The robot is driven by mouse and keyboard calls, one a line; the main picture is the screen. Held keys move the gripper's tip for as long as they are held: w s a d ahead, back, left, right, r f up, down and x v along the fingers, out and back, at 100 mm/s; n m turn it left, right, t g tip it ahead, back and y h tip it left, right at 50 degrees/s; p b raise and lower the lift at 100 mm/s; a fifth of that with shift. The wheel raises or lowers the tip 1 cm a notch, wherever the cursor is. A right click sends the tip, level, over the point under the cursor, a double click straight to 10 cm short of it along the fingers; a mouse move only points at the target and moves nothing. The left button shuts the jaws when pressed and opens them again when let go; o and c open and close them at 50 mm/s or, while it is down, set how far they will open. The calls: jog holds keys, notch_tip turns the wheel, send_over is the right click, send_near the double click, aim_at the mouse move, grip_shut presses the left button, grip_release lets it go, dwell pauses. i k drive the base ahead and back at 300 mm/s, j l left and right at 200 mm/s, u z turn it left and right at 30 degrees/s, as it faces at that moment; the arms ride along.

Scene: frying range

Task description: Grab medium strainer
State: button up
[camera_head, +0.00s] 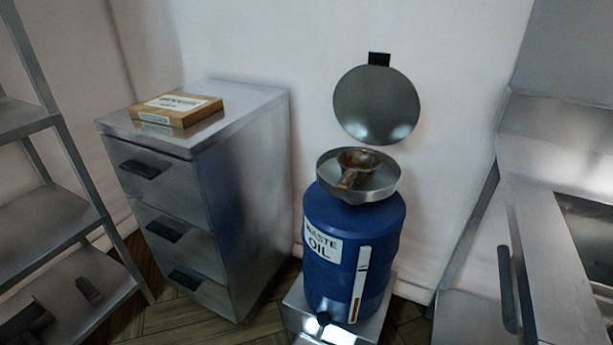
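A small round strainer (357,158) with a brownish bowl and a short handle rests in the wide metal funnel dish (388,184) on top of a blue waste oil drum (381,229). Its handle points down and to the left, toward the front of the dish. No other strainer shows, so I cannot tell its size by comparison. My gripper is not in view.
A round metal lid (376,105) stands raised behind the drum, near the wall. A metal drawer cabinet (245,178) with a cardboard box (178,109) on top is at left. Shelving (58,212) stands far left. Steel equipment (560,250) is at right.

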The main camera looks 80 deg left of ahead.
aim_at(358, 166)
jog(key=u, duration=0.4)
jog(key=k+u, duration=0.15)
jog(key=u, duration=0.2)
jog(key=j+u, duration=0.1)
jog(key=u, duration=1.35)
jog(key=i+j+z, duration=0.3)
jog(key=j, duration=0.35)
jog(key=i+j+z, duration=0.15)
jog(key=i+j, duration=0.15)
jog(key=j, duration=0.1)
